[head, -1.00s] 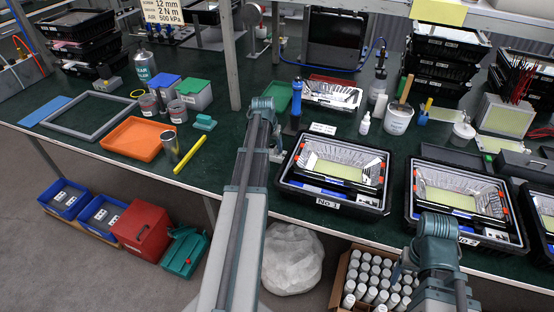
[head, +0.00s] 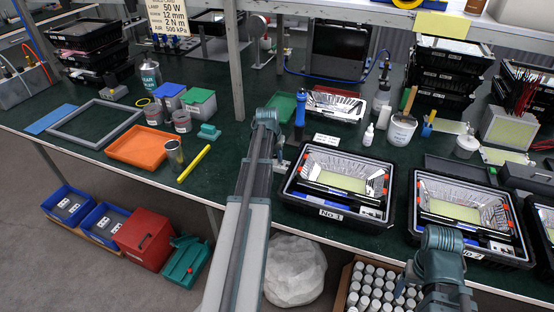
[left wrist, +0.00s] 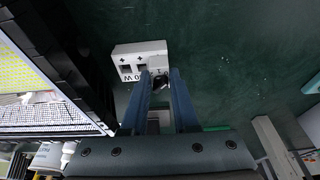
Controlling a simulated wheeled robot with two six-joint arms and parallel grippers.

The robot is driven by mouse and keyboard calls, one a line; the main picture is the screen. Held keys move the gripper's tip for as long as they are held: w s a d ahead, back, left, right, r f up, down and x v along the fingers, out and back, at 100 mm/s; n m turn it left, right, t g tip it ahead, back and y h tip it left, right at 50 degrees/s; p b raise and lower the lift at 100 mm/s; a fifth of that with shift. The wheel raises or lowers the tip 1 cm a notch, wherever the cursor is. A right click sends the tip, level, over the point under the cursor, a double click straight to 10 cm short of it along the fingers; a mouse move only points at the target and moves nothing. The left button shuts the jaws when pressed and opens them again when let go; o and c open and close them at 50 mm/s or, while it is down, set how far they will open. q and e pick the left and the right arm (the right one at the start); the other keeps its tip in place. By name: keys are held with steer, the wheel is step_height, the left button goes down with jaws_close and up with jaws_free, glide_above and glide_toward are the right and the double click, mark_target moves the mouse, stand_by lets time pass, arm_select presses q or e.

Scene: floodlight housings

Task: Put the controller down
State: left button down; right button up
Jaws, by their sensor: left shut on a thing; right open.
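The controller (left wrist: 138,62), a pale box with plus-marked terminals and a partly hidden "W" label, shows in the left wrist view at the fingertips, over the green table. My left gripper (left wrist: 160,85) is shut on its near edge. I cannot tell whether the box touches the table. In the head view my left gripper (head: 281,158) points down just left of the black No 1 tray (head: 330,211), mostly hidden by its arm. My right gripper (head: 409,277) is open and empty at the table's front edge, its fingers largely hidden by the arm.
The No 1 tray's dark wall stands close on the left in the left wrist view. A second black tray (head: 470,241) is further right. A yellow bar (head: 194,163) and an orange tray (head: 138,146) lie left of my left arm. Green table around the box is clear.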

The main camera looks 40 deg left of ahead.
arm_select(q)
steer(key=shift+r, duration=0.2)
step_height(320, 180, up, 18)
steer(key=p, duration=1.7)
steer(key=shift+f+p, duration=0.2)
steer(key=shift+p, duration=0.2)
